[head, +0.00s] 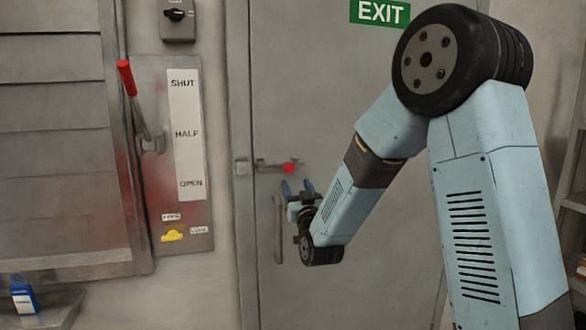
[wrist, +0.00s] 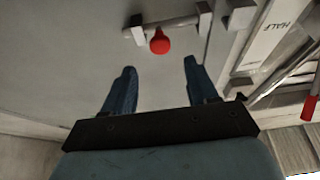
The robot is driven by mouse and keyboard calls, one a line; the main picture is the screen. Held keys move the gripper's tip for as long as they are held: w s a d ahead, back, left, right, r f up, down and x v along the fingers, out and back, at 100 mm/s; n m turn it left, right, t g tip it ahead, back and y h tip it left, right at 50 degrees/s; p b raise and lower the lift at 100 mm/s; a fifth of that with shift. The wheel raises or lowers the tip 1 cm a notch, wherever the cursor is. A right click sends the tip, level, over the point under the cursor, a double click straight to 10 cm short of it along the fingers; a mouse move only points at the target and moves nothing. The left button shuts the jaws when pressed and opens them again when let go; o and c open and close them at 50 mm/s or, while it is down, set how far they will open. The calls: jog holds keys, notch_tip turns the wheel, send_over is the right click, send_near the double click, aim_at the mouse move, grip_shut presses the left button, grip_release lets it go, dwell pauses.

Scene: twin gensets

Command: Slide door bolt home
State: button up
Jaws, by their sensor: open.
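The door bolt (head: 268,164) is a grey bar in brackets on the grey door (head: 310,90), with a red knob (head: 289,168) toward its right end. The keeper (head: 241,167) sits on the frame to the left, and a gap shows between it and the bolt's bracket. My gripper (head: 297,187) is open and empty, just below the knob, its blue fingers pointing up toward it. In the wrist view, the red knob (wrist: 159,42) stands beyond the fingertips, roughly centred between the two fingers (wrist: 160,66) and not touching them. The keeper (wrist: 241,13) is at upper right there.
A vertical door handle (head: 278,230) is below the bolt, close to my gripper. Left of the door are a panel marked SHUT, HALF, OPEN (head: 186,135), a red-tipped lever (head: 126,78) and a yellow knob (head: 173,235). Shelving (head: 572,200) stands at the right edge.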

aim_at(290, 169)
jog(key=x, duration=1)
jog(key=shift+w, duration=0.2)
jog(key=shift+c, duration=0.4)
grip_shut()
